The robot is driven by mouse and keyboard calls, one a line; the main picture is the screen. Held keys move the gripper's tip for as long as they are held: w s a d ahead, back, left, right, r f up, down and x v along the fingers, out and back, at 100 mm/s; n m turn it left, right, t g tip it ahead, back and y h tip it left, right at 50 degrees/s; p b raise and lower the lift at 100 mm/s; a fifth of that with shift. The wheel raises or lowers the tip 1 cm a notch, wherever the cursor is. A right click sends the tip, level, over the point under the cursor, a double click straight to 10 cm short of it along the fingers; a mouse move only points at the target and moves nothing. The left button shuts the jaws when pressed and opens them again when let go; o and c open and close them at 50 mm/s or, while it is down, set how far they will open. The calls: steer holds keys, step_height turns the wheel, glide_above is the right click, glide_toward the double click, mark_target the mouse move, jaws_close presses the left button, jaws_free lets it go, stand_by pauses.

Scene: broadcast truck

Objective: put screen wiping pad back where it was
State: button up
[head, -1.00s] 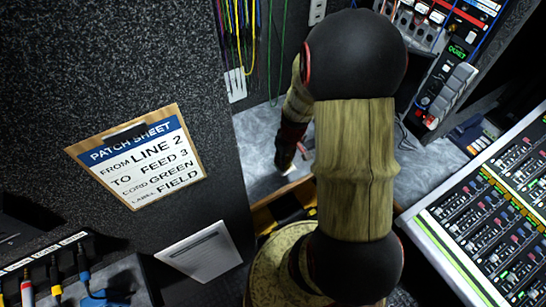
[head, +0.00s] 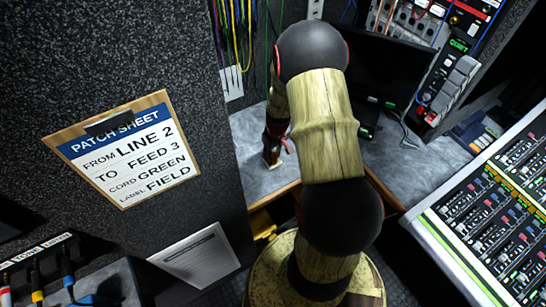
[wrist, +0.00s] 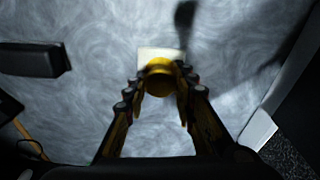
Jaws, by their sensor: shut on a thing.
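My gripper (wrist: 160,92) is shut on the screen wiping pad, which has a round yellow grip (wrist: 159,66) between the fingertips and a pale, roughly square base (wrist: 150,54). In the head view my gripper (head: 272,156) is small and low over the grey worktop (head: 255,178), left of my arm. The pad is too small there to make out clearly. I cannot tell whether its base touches the worktop.
A dark block (wrist: 30,59) lies on the worktop at left in the wrist view. In the head view a dark monitor (head: 398,72) stands right of my arm. A patch sheet (head: 122,150) hangs on the left wall, and a mixing console (head: 490,210) is at right.

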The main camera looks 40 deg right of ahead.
mark_target(275, 158)
steer(key=o, duration=1.1)
steer(key=shift+r, duration=0.1)
steer(key=r+p, duration=0.1)
steer(key=r, duration=0.3)
steer(key=s+r+p, duration=0.1)
steer(key=r, duration=0.2)
steer(key=r+p, duration=0.1)
steer(key=r, duration=0.3)
steer(key=shift+s+a+r, duration=0.1)
steer(key=shift+s+r, duration=0.1)
steer(key=shift+r, duration=0.15)
